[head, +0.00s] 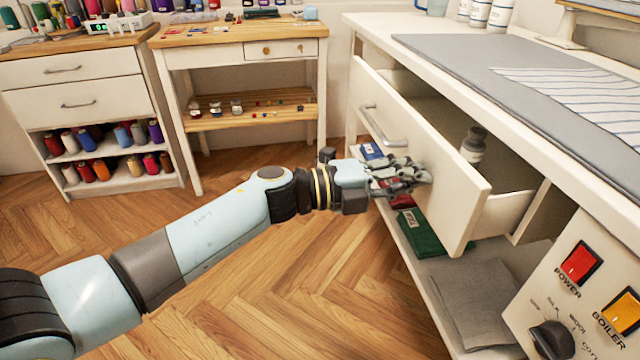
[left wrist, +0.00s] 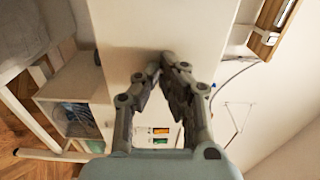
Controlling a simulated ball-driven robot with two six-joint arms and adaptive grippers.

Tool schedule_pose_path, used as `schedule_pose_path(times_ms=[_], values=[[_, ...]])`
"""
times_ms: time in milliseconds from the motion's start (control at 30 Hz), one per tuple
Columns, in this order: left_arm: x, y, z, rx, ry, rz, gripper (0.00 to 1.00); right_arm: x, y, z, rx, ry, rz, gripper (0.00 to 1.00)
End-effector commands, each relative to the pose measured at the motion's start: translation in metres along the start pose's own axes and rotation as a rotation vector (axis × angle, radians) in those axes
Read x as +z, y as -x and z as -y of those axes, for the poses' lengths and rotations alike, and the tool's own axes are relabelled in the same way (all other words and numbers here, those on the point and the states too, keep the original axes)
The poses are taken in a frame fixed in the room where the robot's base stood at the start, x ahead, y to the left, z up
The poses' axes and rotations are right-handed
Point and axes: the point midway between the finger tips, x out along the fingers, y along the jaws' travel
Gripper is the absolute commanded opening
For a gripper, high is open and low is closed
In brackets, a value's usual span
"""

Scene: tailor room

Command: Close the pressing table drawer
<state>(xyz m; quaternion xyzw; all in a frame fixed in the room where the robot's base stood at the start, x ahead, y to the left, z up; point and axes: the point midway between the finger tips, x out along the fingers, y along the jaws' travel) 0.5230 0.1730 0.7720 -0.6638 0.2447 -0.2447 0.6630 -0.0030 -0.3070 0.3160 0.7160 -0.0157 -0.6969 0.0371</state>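The pressing table (head: 365,22) is white and stands at the right of the head view. Its drawer (head: 455,205) is pulled out, with a gap between the front panel and the table body. The drawer has a grey bar handle (head: 378,126), and a grey bottle (head: 474,143) stands inside. My left gripper (head: 427,178) is at the outer face of the drawer front, right of the handle. Its fingertips meet with nothing between them; whether they touch the panel I cannot tell. In the left wrist view the fingers (left wrist: 160,66) converge before a pale panel. My right gripper is out of view.
A panel with a red switch (head: 579,263) is at the lower right. A wooden-topped table (head: 240,32) and thread cabinet (head: 75,75) stand behind. The floor between is clear.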

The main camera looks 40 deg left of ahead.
Motion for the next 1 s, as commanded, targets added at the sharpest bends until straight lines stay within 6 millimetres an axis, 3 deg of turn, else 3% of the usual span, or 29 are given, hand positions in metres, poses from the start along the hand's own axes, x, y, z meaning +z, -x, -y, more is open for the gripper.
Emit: schedule_pose_path(times_ms=[200, 400, 633, 1000], values=[[0.000, -0.051, 0.001, -0.003, 0.002, 0.000, 0.00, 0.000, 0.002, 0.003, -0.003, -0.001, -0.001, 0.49], [0.000, -0.082, 0.000, -0.001, -0.001, 0.000, 0.00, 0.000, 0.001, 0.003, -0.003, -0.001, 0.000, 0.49], [0.000, -0.098, 0.000, 0.000, 0.000, 0.000, 0.00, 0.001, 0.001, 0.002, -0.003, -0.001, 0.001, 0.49], [0.000, -0.101, 0.001, -0.002, -0.002, 0.001, 0.00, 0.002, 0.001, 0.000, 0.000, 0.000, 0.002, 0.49]])
